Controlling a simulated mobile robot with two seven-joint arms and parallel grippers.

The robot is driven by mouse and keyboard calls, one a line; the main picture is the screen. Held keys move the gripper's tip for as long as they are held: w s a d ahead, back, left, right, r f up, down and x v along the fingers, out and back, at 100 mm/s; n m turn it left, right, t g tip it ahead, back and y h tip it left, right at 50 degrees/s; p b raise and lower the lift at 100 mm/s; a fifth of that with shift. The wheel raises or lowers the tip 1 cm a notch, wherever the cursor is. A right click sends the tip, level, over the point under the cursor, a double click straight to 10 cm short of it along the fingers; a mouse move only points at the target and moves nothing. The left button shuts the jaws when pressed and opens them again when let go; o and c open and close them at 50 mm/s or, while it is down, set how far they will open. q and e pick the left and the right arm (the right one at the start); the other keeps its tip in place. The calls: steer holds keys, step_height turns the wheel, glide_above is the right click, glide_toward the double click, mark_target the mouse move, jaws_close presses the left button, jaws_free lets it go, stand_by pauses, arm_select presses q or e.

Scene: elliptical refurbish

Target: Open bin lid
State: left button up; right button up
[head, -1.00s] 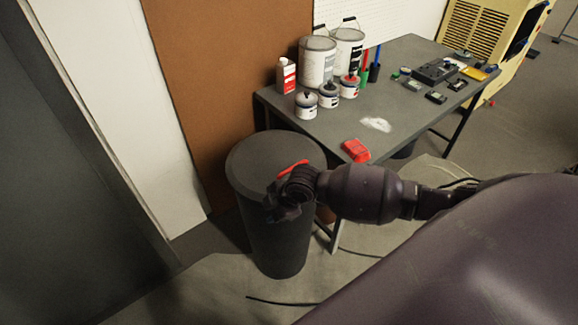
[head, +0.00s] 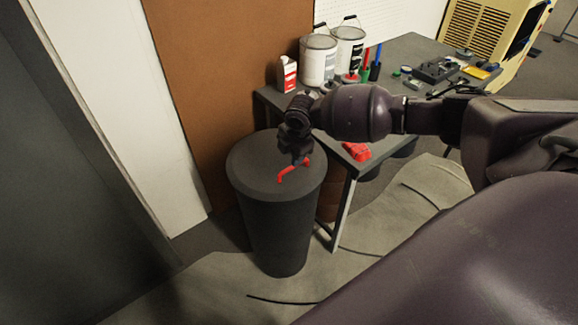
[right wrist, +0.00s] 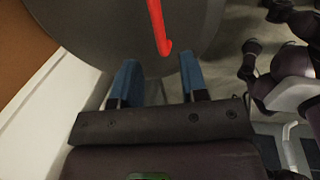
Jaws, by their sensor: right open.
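The dark grey round bin (head: 277,235) stands upright on the floor beside the table. Its flat lid (head: 250,162) is on and closed, with a red handle (head: 290,175) across the top. My right gripper (head: 298,155) is above the lid, at the far end of the handle, which it partly hides. In the right wrist view the open blue fingers (right wrist: 157,78) point toward the lid (right wrist: 100,30). The red handle (right wrist: 158,28) lies ahead of the fingertips, roughly midway between them, and nothing is held. My left gripper is not in view.
A grey table (head: 410,60) stands right of the bin, with paint cans (head: 318,62), a red-and-white bottle (head: 287,74), a red cloth-like item (head: 357,151) and several tools. A brown panel (head: 225,80) and white wall strip (head: 125,100) are behind. Floor in front is mostly clear.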

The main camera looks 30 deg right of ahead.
mark_target(289, 168)
steer(key=f, duration=0.3)
steer(key=w+f+b, duration=0.1)
steer(key=f, duration=0.1)
steer(key=shift+w+a+f, duration=0.1)
steer(key=shift+f, duration=0.3)
jaws_close()
